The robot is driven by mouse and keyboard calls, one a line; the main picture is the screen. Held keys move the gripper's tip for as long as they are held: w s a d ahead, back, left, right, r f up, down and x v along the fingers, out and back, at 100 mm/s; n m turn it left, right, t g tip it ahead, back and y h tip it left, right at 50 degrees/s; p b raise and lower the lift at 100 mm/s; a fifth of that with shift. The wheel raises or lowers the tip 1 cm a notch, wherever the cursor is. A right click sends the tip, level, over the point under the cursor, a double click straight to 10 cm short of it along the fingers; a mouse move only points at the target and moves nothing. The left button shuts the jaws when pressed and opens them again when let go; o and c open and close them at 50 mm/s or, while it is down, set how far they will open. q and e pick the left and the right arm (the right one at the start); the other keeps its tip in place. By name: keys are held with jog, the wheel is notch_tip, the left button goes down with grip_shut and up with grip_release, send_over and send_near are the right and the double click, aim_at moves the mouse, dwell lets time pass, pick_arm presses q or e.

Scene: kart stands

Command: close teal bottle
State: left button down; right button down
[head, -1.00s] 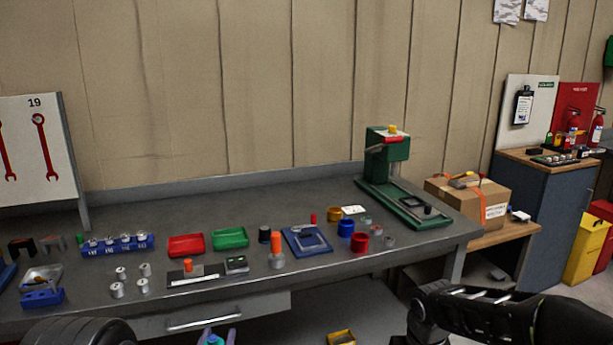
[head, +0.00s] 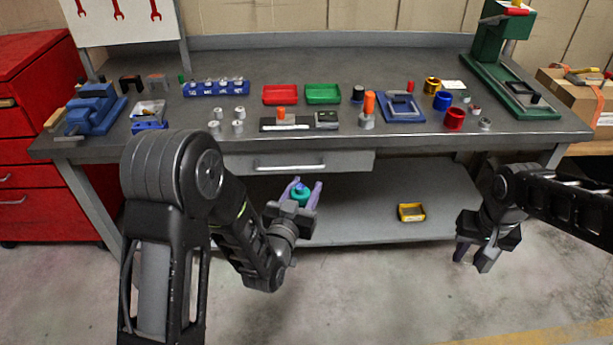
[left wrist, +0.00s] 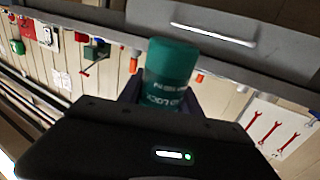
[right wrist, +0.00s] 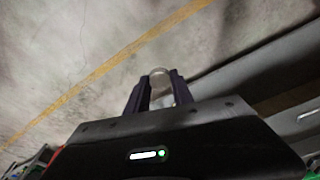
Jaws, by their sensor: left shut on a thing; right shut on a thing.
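The teal bottle (head: 301,198) is in my left gripper (head: 303,189), in front of the bench's lower shelf. In the left wrist view the bottle (left wrist: 168,72) stands out between the fingers, with pale lettering on its side. In the head view its top end faces up and shows a small bluish middle. My right gripper (head: 474,258) points down, well to the right of the bottle and apart from it. In the right wrist view my right gripper (right wrist: 158,84) is shut on a small pale, rounded thing (right wrist: 160,74); I cannot tell for sure whether it is a cap.
The workbench (head: 350,70) stands ahead with trays, weights and small parts on top. Its drawer (head: 290,163) is just behind the bottle. A yellow bin (head: 411,212) lies on the lower shelf. A red cabinet (head: 30,120) is at left. The space between my grippers is clear.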

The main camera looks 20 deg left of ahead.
pick_arm(q)
jog(key=shift+s+d+h, duration=0.3)
jog(key=shift+s+d, duration=0.05)
jog(key=shift+s, duration=0.05)
jog(key=s+d+f+m+g+h, duration=0.2)
jog(key=s+d+m+h, duration=0.1)
jog(key=d, duration=0.4)
jog(key=s+d+f+m+g+h, duration=0.2)
jog(key=s+d+f+m+h, duration=0.1)
jog(key=s+d+h, duration=0.3)
jog(key=shift+d+f+m+h, duration=0.35)
jog(key=shift+m+h, duration=0.15)
jog(key=shift+m, duration=0.2)
pick_arm(e)
jog(key=s+a+r+n, duration=0.1)
jog(key=a+r, duration=0.2)
jog(key=a, duration=0.5)
jog(key=s+a+r+n, duration=0.2)
jog(key=a+r, duration=0.1)
jog(key=a, duration=0.6)
jog(key=s+a+r+n, duration=0.1)
jog(key=s+a+r, duration=0.1)
jog(key=a, duration=0.7)
jog(key=shift+r+n+y, duration=0.3)
jog(key=shift+r+y, duration=0.1)
jog(key=shift+r, duration=0.2)
jog(key=shift+f, duration=0.1)
jog(key=shift+f, duration=1.95)
jog(key=shift+s, duration=0.1)
